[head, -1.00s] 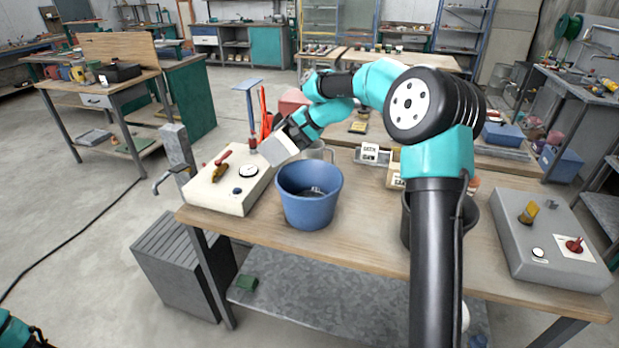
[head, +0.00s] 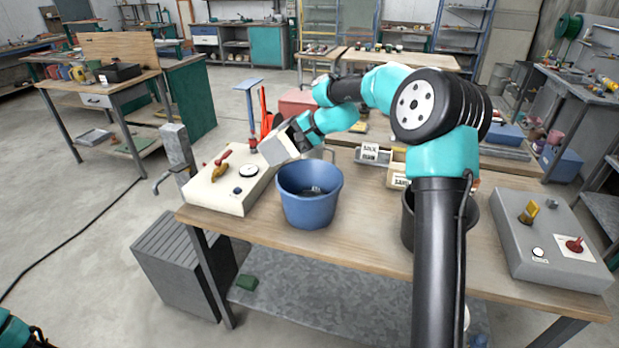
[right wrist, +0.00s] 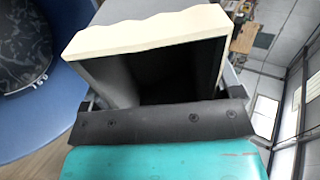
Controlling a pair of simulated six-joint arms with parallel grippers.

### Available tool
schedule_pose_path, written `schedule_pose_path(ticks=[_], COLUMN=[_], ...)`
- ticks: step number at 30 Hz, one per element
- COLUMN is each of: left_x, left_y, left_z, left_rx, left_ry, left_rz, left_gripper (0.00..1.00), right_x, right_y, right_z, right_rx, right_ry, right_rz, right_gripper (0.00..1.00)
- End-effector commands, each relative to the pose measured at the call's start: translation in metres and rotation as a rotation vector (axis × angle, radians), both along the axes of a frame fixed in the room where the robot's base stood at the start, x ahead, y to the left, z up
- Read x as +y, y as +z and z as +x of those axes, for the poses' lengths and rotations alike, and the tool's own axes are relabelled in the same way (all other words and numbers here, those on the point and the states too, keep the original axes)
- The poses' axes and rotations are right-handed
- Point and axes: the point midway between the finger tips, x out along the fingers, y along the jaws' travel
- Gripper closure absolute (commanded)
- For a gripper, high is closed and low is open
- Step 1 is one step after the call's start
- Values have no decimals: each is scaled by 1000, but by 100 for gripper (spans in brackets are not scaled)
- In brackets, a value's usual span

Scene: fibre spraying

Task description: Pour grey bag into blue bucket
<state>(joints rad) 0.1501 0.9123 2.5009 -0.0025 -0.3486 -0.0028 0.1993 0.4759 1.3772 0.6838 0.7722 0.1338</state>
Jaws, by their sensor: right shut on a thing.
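The grey bag (head: 279,148) is a pale block-like packet, held tilted above the back left of the blue bucket in the head view. My right gripper (head: 297,135) is shut on it. In the right wrist view the bag (right wrist: 95,80) shows its open mouth with a cream rim; its inside is dark, so its contents cannot be told. The blue bucket (head: 309,208) stands upright on the table, with something dark inside. It also shows at the left of the right wrist view (right wrist: 70,108), beside the bag, with dark speckled material in it. My left gripper is out of view.
A cream control box (head: 222,190) stands left of the bucket, and a grey one (head: 555,240) at the table's right. A dark bucket (head: 408,218) is partly hidden behind my right arm. Small labelled bins (head: 372,154) stand behind. The table front (head: 350,235) is clear.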

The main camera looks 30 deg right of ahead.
Motion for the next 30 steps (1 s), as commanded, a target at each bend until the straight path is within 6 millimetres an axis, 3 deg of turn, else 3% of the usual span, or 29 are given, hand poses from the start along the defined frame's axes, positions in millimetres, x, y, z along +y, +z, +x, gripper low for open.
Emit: schedule_pose_path(ticks=[30], left_x=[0], left_y=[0], left_z=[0], left_rx=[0], left_ry=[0], left_rz=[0], left_gripper=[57], right_x=[-3], right_y=[-7], right_z=[-2], right_rx=[-103], right_ry=[-2], right_rz=[92], right_gripper=[60])
